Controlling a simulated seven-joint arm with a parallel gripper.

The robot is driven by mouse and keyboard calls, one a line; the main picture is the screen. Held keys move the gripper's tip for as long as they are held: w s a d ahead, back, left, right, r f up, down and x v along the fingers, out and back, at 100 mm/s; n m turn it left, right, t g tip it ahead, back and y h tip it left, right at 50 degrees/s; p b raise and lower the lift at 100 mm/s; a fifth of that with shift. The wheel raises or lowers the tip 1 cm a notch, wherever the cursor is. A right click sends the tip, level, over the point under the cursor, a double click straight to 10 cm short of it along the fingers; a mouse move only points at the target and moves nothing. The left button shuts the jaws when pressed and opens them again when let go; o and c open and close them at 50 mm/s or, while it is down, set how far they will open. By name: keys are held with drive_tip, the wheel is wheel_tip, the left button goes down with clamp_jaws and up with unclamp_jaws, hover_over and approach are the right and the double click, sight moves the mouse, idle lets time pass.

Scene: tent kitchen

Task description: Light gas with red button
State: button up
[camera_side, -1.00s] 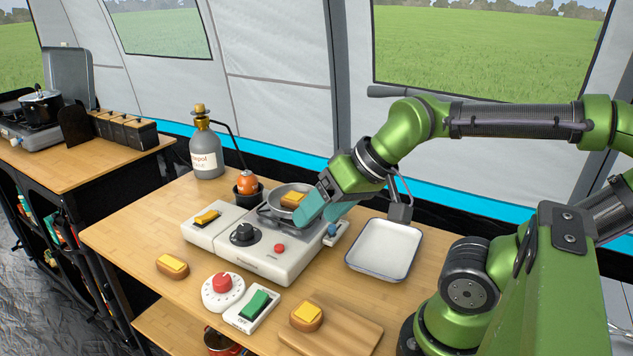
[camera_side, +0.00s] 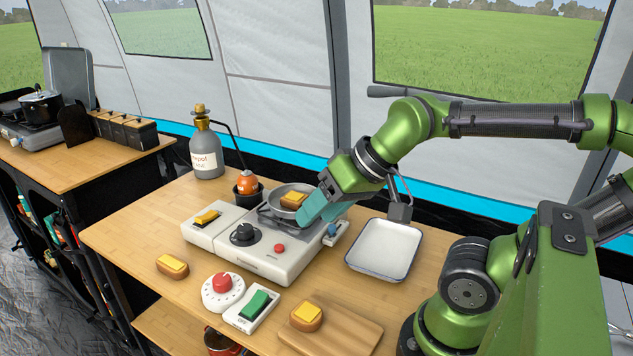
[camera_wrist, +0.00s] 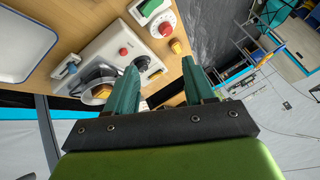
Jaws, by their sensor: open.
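The white gas stove (camera_side: 262,262) stands mid-table. A small red button (camera_side: 280,247) is on its front panel, right of a black knob (camera_side: 241,232). A pan (camera_side: 288,191) with cheese-topped bread sits on the burner. My gripper (camera_side: 305,220) is open and empty, above the stove's right rear part, apart from the red button. Its teal fingers also show in the wrist view (camera_wrist: 163,80). A larger red button (camera_side: 222,281) on a round white dial stands in front of the stove.
A green switch (camera_side: 255,303) is beside the dial. Cheese-topped bread lies at the front left (camera_side: 172,266) and on a cutting board (camera_side: 345,331). A white tray (camera_side: 384,250) is right of the stove; a gas bottle (camera_side: 206,150) stands behind left.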

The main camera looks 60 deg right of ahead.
clamp_jaws()
idle(1.4)
